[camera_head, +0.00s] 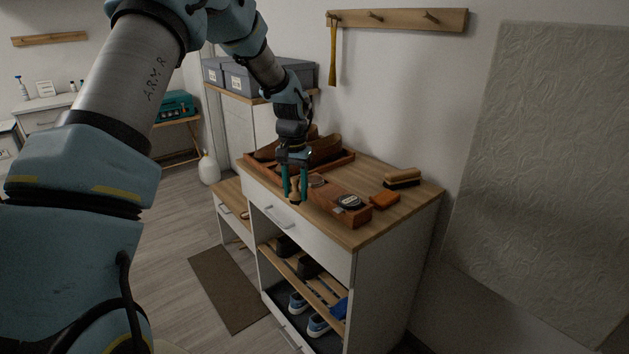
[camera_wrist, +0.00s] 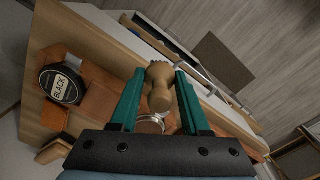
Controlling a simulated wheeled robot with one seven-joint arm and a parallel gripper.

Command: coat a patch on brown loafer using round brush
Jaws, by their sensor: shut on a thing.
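My gripper (camera_head: 295,197) is shut on the round brush (camera_head: 295,189), which has a pale wooden body, and holds it near the front edge of the cabinet top. In the wrist view the brush (camera_wrist: 159,87) sits between the two green fingers; its bristles are hard to make out. The brown loafer (camera_head: 326,150) lies in a wooden tray (camera_head: 343,167) at the back of the cabinet top, behind my gripper and apart from the brush. My wrist partly hides the tray and what lies in it.
A black-labelled tin (camera_head: 350,202) sits in a low wooden holder, with an open silver-rimmed tin (camera_head: 317,181) beside it. An orange block (camera_head: 384,200) and a wooden shoe brush (camera_head: 402,178) lie to the right. Shoes (camera_head: 298,303) stand on shelves below.

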